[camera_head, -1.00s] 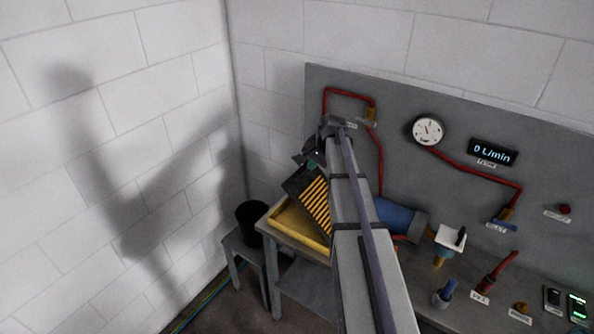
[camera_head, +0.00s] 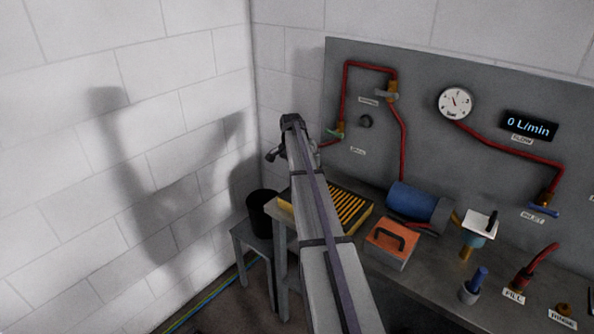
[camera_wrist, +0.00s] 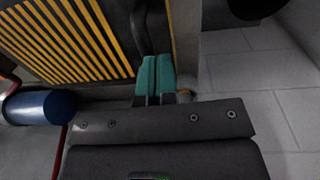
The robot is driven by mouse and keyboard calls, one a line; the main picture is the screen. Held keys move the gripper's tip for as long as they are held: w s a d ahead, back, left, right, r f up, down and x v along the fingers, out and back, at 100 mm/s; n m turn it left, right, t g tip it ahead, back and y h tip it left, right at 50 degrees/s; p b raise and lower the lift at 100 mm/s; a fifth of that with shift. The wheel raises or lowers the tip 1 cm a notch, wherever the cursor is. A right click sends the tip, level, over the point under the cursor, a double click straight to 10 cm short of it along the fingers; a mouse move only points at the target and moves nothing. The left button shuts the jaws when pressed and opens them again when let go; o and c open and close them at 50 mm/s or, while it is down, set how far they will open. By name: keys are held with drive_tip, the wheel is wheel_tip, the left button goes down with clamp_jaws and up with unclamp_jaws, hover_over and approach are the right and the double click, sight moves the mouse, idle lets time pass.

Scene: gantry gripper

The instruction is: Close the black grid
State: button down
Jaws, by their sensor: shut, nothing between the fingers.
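The black grid (camera_head: 350,207), with orange-yellow stripes showing through its slots, lies about flat over the yellow tray (camera_head: 284,204) at the left end of the bench. My arm crosses in front and hides part of both. In the wrist view the grid (camera_wrist: 62,35) fills the upper left, with a dark curved handle-like part (camera_wrist: 140,22) at its edge. My gripper (camera_wrist: 154,62) has teal fingers pressed together and empty. Its tips are beside that edge; I cannot tell whether they touch it. In the head view the fingers are not clearly seen.
An orange box with a black handle (camera_head: 392,243) and a blue cylinder (camera_head: 412,203) stand right of the grid. A black bucket (camera_head: 262,212) sits on a stool at left. Red pipes and a gauge (camera_head: 455,103) are on the grey panel behind.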

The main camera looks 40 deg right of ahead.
drive_tip(key=shift+w+f, duration=0.1)
drive_tip(key=shift+f, duration=0.4)
drive_tip(key=shift+a+b, duration=0.15)
drive_tip(key=shift+b, duration=0.2)
drive_tip(key=w+a+r+p, duration=0.2)
drive_tip(key=w+r+p, duration=0.5)
drive_tip(key=r+p, duration=0.4)
drive_tip(key=shift+r+p, duration=0.35)
drive_tip(key=shift+p, duration=0.15)
